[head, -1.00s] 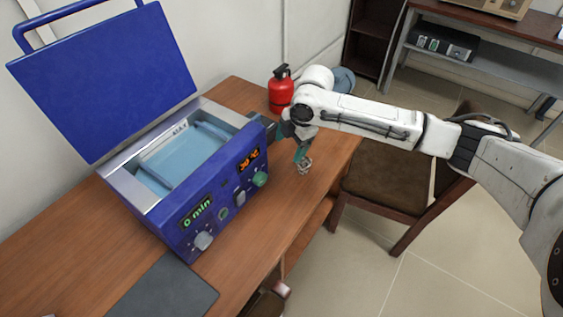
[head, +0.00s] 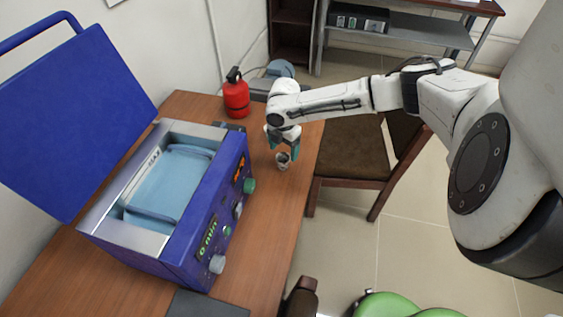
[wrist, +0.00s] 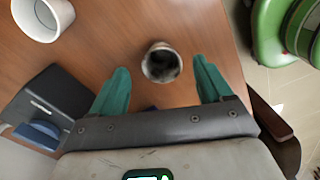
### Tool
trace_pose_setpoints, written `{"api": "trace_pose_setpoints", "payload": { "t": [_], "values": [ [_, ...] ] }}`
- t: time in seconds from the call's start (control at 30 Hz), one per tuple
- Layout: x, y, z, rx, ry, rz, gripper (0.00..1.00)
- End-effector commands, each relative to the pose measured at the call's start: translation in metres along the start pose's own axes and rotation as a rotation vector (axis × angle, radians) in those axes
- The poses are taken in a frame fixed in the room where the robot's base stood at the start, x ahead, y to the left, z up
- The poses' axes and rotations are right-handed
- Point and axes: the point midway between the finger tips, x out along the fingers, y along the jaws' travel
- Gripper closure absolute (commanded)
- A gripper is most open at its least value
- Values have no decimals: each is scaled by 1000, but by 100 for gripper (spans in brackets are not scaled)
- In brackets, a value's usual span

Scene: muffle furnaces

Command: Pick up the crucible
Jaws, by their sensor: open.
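The crucible (head: 282,162) is a small grey cup standing upright on the wooden table, right of the blue furnace. In the wrist view the crucible (wrist: 162,64) shows from above, with a dark, stained inside. My gripper (head: 284,146) points down at it with green fingers. In the wrist view my gripper (wrist: 161,72) is open, and the crucible appears between the two fingertips with a gap on each side. No contact is visible. In the head view the fingers partly cover the crucible's top.
The blue furnace (head: 205,215) has its lid (head: 75,120) raised. A red extinguisher (head: 236,98) stands behind my gripper. A brown chair (head: 350,160) stands beside the table's right edge.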

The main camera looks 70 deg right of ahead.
Motion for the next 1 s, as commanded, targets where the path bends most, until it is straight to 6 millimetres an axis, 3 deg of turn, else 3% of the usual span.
{"api": "trace_pose_setpoints", "payload": {
  "t": [0.4,0.73,1.0],
  "values": [
    [47,-1,-7,0,0,-2,21],
    [54,-1,-6,1,0,0,21],
    [54,-1,-6,1,0,0,47]
  ]
}}
